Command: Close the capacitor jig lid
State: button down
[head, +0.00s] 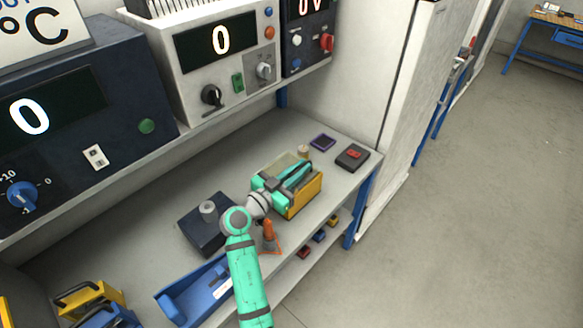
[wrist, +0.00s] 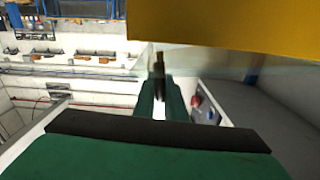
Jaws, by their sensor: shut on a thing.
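The capacitor jig is a yellow box (head: 305,198) near the front edge of the bench, with a clear, see-through lid at its top. In the head view my teal gripper (head: 294,177) lies over the jig and hides much of it, so the lid's angle is hard to tell. In the wrist view the yellow jig body (wrist: 230,25) fills the upper right. There my gripper (wrist: 160,92) has its fingers shut on a small dark piece (wrist: 158,65) at the edge of the clear lid, which looks like its handle.
A dark block with a grey cylinder (head: 208,212) stands left of the jig. A black box with a red top (head: 353,157) and a purple tray (head: 322,142) lie behind right. An orange cone-like piece (head: 268,235) is near the front. Instruments (head: 222,60) stand on the shelf above.

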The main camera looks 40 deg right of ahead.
jog(key=shift+w, duration=0.1)
jog(key=c, duration=1.8)
grip_release()
jog(key=shift+d, duration=0.1)
jog(key=shift+c, duration=0.2)
jog(key=a, duration=1)
jog(key=shift+s+a, duration=0.4)
